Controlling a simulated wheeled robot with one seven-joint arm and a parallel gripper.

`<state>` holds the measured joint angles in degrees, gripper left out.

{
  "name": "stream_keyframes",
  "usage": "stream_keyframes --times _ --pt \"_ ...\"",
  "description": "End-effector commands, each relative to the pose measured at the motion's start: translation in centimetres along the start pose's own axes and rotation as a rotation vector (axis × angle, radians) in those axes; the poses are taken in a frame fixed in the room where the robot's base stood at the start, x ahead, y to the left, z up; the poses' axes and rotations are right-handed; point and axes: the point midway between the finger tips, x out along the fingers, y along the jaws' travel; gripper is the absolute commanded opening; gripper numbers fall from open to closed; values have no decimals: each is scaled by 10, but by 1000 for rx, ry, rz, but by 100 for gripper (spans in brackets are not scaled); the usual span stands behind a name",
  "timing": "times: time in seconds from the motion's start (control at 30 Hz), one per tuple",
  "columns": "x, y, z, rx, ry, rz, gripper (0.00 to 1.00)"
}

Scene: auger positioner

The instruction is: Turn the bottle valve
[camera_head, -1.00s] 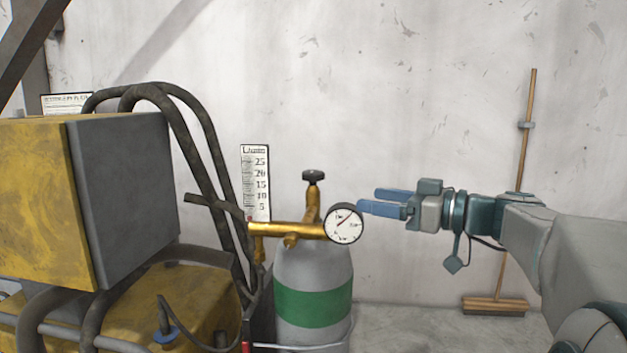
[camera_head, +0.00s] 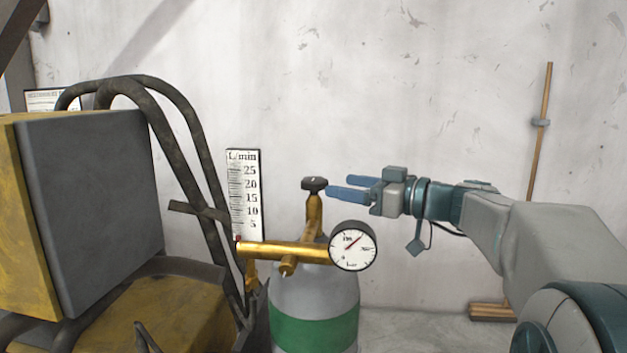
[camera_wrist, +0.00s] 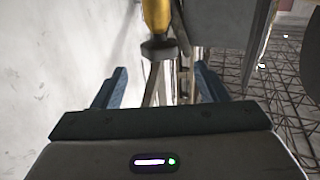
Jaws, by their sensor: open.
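The bottle valve is a dark round knob (camera_head: 314,184) on top of a brass stem, above a grey gas bottle (camera_head: 312,292) with a green band. My gripper (camera_head: 338,188) is open and empty. Its blue fingers point left, with their tips just right of the knob in the head view. In the wrist view the knob (camera_wrist: 158,50) shows ahead, between and beyond the open fingertips (camera_wrist: 162,80). It appears apart from the fingers, though the exact gap is hard to judge.
A round pressure gauge (camera_head: 353,245) and brass pipe (camera_head: 285,250) sit below the knob. A flow scale (camera_head: 246,192) stands behind left. A yellow and grey machine (camera_head: 90,200) with dark tubes fills the left. A broom (camera_head: 540,135) leans at the right.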

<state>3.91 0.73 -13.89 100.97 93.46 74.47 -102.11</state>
Motion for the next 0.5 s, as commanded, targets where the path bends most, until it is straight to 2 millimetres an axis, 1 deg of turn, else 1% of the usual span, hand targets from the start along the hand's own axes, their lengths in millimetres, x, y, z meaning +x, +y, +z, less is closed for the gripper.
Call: stream_keyframes --times 0.03,0.2,0.3,0.4,0.5 --pt "13 0 0 0 -1 -4 67" --pt "47 -1 0 0 0 -4 67" --pt "62 -1 0 0 -1 -5 67" --pt "72 -1 -1 -1 1 -4 67" --pt "78 -1 0 0 0 -4 67"
